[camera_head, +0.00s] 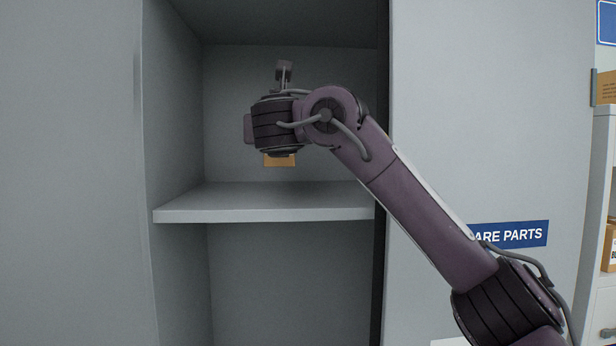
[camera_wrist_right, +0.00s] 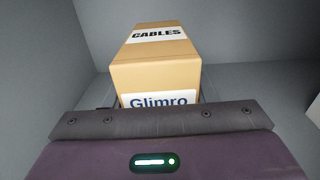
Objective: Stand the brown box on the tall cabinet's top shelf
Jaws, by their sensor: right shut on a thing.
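The brown box (camera_wrist_right: 158,72) fills the middle of the right wrist view, with a "CABLES" label on top and a "Glimro" label on its near face. In the head view only a small lower part of the box (camera_head: 279,161) shows below my right wrist. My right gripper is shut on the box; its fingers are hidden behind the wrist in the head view. The box is inside the tall cabinet's upper compartment, above the shelf (camera_head: 265,204); a gap shows between them in the head view. My left gripper is not in view.
The cabinet's left side wall (camera_head: 172,110) and right edge (camera_head: 382,130) bound the compartment. The shelf looks bare. A "SPARE PARTS" sign (camera_head: 510,234), partly covered by my arm, is on the grey panel at right. Other boxes (camera_head: 609,245) stand on a rack at far right.

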